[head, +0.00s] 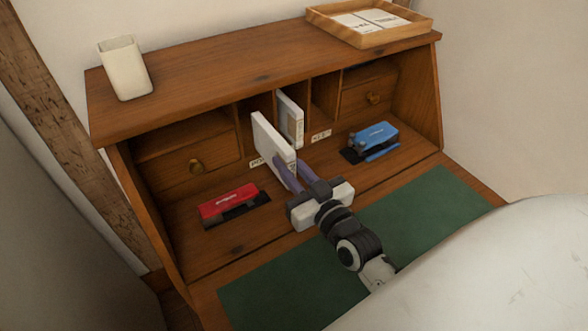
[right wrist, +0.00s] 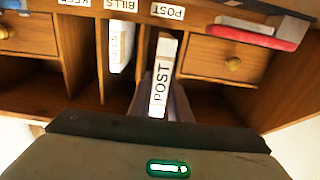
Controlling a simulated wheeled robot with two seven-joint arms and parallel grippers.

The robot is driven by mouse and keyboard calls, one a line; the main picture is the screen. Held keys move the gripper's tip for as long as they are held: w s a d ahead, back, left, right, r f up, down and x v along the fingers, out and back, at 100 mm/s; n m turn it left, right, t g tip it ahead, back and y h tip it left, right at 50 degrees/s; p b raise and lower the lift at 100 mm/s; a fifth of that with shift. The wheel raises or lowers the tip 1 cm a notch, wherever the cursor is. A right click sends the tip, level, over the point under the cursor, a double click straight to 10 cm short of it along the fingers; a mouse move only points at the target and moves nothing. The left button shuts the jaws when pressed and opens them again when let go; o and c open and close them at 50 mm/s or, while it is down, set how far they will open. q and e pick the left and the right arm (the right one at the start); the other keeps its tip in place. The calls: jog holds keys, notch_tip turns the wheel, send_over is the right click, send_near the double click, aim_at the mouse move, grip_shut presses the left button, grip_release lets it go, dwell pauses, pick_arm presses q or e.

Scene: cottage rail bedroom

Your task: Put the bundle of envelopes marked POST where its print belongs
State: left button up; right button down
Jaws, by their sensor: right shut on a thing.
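The white bundle marked POST (head: 274,146) stands upright on edge, held between the purple fingers of my right gripper (head: 290,180). Its print (right wrist: 162,90) reads clearly in the right wrist view. It is lined up with the left pigeonhole of the wooden desk, by the POST label (right wrist: 167,11). Its far end is at or inside that slot's mouth; how deep I cannot tell. A second white bundle marked BILLS (right wrist: 121,45) stands in the adjoining middle slot, by the BILLS label (right wrist: 120,5). My left gripper is not in view.
The KEEP slot (head: 323,104) looks empty. Drawers flank the slots. A white cup (head: 124,69) and wooden tray (head: 367,41) stand on top. Green mat (head: 440,207) in front is clear.

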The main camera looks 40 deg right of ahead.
aim_at(267, 143)
jog(key=shift+w+d, duration=0.1)
jog(key=shift+w, duration=2)
jog(key=shift+w+d+b, duration=0.2)
jog(key=shift+w+b, duration=0.4)
jog(key=shift+w, duration=2.3)
jog(key=shift+p, duration=0.3)
jog(key=shift+f, duration=0.4)
jog(key=c, duration=1.6)
grip_release()
jog(key=shift+o, duration=0.2)
jog(key=shift+s+f, duration=0.1)
jog(key=shift+s, duration=0.05)
